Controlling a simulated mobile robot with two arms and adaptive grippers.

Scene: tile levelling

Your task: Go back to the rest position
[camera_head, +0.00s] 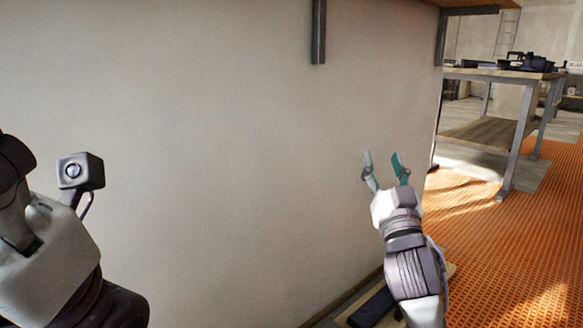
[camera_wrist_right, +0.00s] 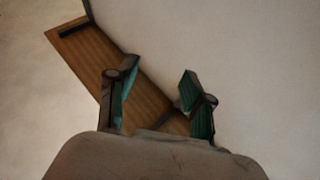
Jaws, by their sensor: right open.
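My right gripper (camera_head: 385,168) is raised in front of the pale wall in the head view, right of the middle. Its two teal-padded fingers stand apart with nothing between them. In the right wrist view the same gripper (camera_wrist_right: 160,100) shows both fingers spread and empty, with a brown wooden board (camera_wrist_right: 90,52) seen beyond them. Part of my left arm shows at the left edge of the head view, with a small dark camera block on it. The left gripper's fingers are not visible.
A plain wall (camera_head: 220,150) fills the left and middle. A metal bracket (camera_head: 318,30) hangs on it above. At the right stands a workbench (camera_head: 500,75) with a lower shelf and dark items on top. Orange textured matting (camera_head: 510,240) covers the floor there.

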